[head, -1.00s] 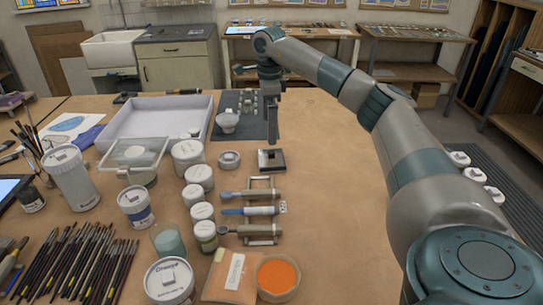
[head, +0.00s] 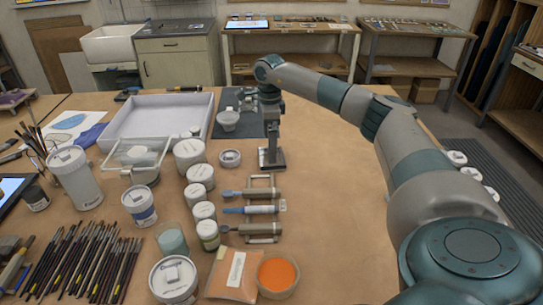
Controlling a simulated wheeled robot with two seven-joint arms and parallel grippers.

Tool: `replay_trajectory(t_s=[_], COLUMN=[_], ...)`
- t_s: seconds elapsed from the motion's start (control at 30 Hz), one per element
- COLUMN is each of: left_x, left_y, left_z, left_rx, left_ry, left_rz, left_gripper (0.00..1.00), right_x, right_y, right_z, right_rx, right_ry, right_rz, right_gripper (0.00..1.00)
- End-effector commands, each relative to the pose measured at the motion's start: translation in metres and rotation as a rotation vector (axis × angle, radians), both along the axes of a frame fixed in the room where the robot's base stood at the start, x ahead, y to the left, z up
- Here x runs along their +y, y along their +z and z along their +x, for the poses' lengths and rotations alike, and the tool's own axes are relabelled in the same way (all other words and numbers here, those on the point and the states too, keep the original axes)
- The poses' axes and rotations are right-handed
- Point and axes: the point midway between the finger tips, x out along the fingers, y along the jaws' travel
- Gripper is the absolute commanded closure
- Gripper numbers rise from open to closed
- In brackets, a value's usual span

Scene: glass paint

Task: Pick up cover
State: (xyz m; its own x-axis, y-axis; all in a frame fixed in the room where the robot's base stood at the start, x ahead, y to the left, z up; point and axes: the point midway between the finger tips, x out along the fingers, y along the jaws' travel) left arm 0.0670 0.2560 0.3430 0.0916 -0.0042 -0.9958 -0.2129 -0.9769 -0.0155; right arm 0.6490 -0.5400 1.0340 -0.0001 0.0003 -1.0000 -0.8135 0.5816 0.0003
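My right arm comes in from the right and its gripper (head: 271,146) points down onto a small dark square piece (head: 273,167) on the table. The fingertips are at or just above this piece and hide its middle. I cannot tell whether the fingers are open or shut, or whether they touch it. No thing is clearly recognisable as the cover; the dark piece may be it. A round white-grey lidded tin (head: 230,157) lies just left of the gripper. My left gripper is not in view.
Several white-lidded jars (head: 200,175) stand in a column at left of centre. A rack of tools (head: 260,209) lies nearer. A dark mat (head: 249,124) with a white bowl (head: 228,120) is behind. A white tray (head: 158,114) sits at back left. The table right of the gripper is clear.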

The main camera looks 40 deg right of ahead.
Motion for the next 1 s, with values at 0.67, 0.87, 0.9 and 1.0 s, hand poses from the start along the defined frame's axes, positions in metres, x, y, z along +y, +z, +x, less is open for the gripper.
replay_trajectory(t_s=[0.67, 0.87, 0.9, 1.0], left_x=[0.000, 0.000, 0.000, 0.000], left_y=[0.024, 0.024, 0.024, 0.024], left_z=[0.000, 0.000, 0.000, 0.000], left_rx=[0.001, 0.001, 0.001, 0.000], left_ry=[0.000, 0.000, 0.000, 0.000], left_rz=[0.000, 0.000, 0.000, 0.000], left_gripper=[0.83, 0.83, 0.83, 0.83], right_x=[0.003, 0.003, 0.003, 0.003], right_y=[-0.039, -0.039, -0.039, -0.039], right_z=[-0.004, -0.004, -0.004, -0.004], right_rx=[0.000, 0.000, 0.000, 0.000], right_ry=[0.000, 0.000, 0.000, 0.000], right_rz=[-0.001, -0.001, -0.001, -0.001], right_gripper=[0.00, 0.00, 0.10, 0.33])
